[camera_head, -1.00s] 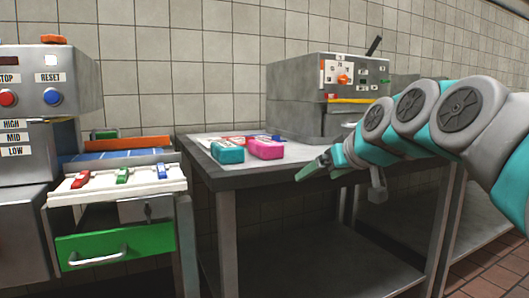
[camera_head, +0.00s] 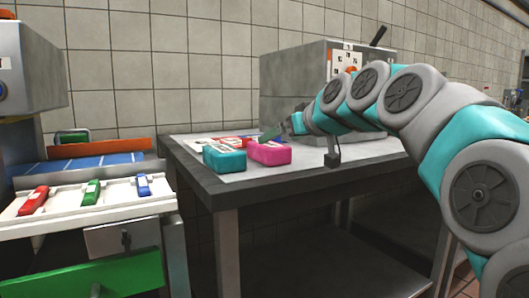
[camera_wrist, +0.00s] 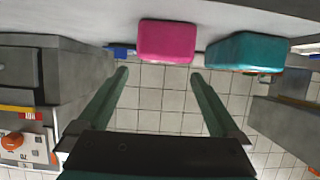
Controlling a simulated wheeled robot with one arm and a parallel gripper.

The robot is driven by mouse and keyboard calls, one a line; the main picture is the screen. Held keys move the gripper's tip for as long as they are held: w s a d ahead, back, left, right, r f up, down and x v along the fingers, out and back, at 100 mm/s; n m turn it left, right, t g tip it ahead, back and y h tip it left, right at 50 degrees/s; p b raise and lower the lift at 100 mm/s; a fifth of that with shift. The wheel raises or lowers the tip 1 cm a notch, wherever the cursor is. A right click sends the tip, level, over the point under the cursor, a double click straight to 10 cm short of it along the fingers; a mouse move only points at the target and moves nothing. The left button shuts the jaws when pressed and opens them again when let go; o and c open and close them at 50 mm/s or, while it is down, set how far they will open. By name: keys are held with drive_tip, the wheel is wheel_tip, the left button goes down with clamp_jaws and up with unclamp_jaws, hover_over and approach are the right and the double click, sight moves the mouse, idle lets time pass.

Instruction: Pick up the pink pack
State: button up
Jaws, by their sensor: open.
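The pink pack (camera_head: 270,154) lies on the grey table (camera_head: 235,192), just right of a teal pack (camera_head: 224,159). In the wrist view the pink pack (camera_wrist: 166,41) shows beyond the fingertips, roughly in line with the gap between them. The teal pack (camera_wrist: 244,52) is to its right there. My gripper (camera_wrist: 160,75) is open, with nothing between its two green fingers. In the head view my gripper (camera_head: 270,135) is just above and behind the pink pack. Whether a finger touches the pack cannot be told.
Red and blue packs (camera_head: 232,141) lie behind the pink and teal ones. A grey machine (camera_head: 292,90) stands at the back of the table. At left is a white tray (camera_head: 115,197) with red, green and blue pieces, above an open green drawer (camera_head: 90,278).

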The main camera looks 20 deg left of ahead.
sight(268, 143)
drive_tip(key=shift+x, duration=3.55)
drive_tip(key=shift+s+f, duration=0.2)
drive_tip(key=shift+s, duration=0.05)
drive_tip(key=c, duration=1.2)
drive_tip(key=shift+r, duration=0.15)
drive_tip(key=shift+r+p, duration=1.1)
drive_tip(key=shift+r, duration=3.7)
